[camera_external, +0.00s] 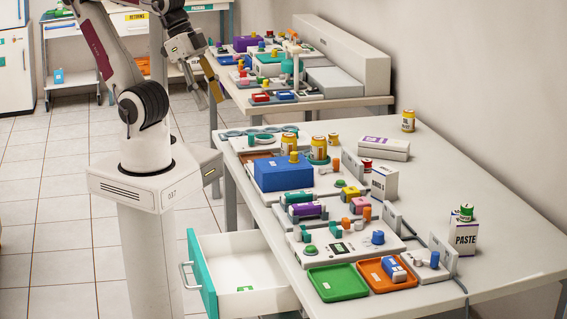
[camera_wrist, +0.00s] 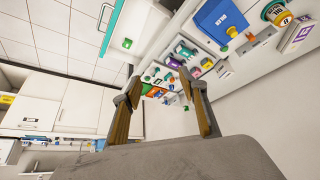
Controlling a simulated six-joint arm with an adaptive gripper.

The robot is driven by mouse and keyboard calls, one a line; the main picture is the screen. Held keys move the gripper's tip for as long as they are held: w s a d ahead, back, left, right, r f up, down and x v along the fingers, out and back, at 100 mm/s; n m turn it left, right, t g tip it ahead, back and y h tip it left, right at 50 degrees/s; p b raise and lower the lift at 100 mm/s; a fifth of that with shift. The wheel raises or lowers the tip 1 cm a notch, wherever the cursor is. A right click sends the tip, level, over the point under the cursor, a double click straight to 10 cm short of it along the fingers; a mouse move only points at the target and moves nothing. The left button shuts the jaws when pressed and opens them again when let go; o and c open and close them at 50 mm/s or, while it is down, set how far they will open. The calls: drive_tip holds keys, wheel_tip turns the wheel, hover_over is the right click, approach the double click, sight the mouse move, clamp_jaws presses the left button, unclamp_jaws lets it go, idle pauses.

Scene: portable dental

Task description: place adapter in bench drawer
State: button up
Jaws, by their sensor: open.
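The bench drawer (camera_external: 238,267) is pulled out at the bench's front left, with a white interior and a teal front. A small green piece (camera_external: 245,289) lies in it; the drawer also shows in the wrist view (camera_wrist: 140,25). I cannot tell which small part is the adapter; several coloured fittings lie on the bench, among them a green-and-purple one (camera_external: 305,211) and a blue-and-white one (camera_external: 394,268) in the orange tray (camera_external: 372,275). My gripper (camera_external: 203,85) is open and empty, raised well above and behind the drawer, apart from everything; its fingers also show in the wrist view (camera_wrist: 161,83).
The bench (camera_external: 480,180) carries a blue box (camera_external: 283,173), a green tray (camera_external: 337,283), a white paste box (camera_external: 463,234) and several yellow-lidded jars. A second cluttered table (camera_external: 345,103) stands behind. The tiled floor at left is clear.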

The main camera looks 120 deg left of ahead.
drive_tip(key=w+a+n+y, duration=0.1)
drive_tip(key=w+a+n, duration=0.1)
drive_tip(key=w+a, duration=0.65)
drive_tip(key=n+g+y, duration=0.2)
drive_tip(key=n, duration=0.5)
hover_over(369, 160)
drive_tip(key=s+d, duration=0.2)
wheel_tip(369, 160, down, 20)
drive_tip(key=shift+s+a+f, duration=0.15)
drive_tip(key=shift+f, duration=0.05)
drive_tip(key=shift+x, duration=1.25)
drive_tip(key=shift+s+f, duration=0.1)
